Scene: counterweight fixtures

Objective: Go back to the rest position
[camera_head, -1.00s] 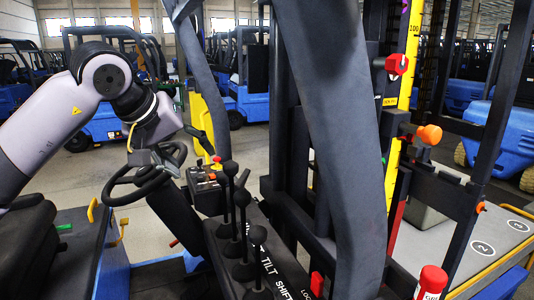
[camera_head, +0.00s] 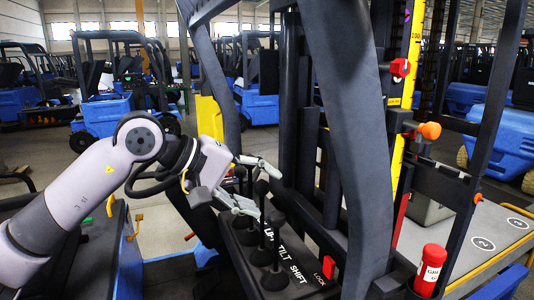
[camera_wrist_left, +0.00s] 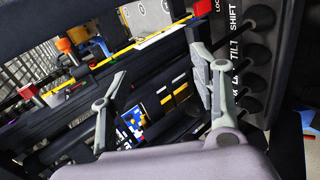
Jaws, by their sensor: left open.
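My left gripper (camera_head: 268,192) is open, its grey fingers spread beside the black control levers (camera_head: 276,220) of the forklift console. In the head view it overlaps the tops of some levers; I cannot tell whether it touches them. In the left wrist view the gripper (camera_wrist_left: 157,52) has nothing between its fingers, and the row of levers (camera_wrist_left: 257,53) stands right of the right finger. My left arm (camera_head: 90,190) reaches in from the left. My right gripper is not in view.
The lever console (camera_head: 300,283) is marked TILT and SHIFT. A thick dark post (camera_head: 360,130) rises right of it. A steering wheel (camera_head: 150,187) is partly behind my arm. A red canister (camera_head: 430,268) and orange knob (camera_head: 430,131) are at right. Blue forklifts (camera_head: 105,110) stand behind.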

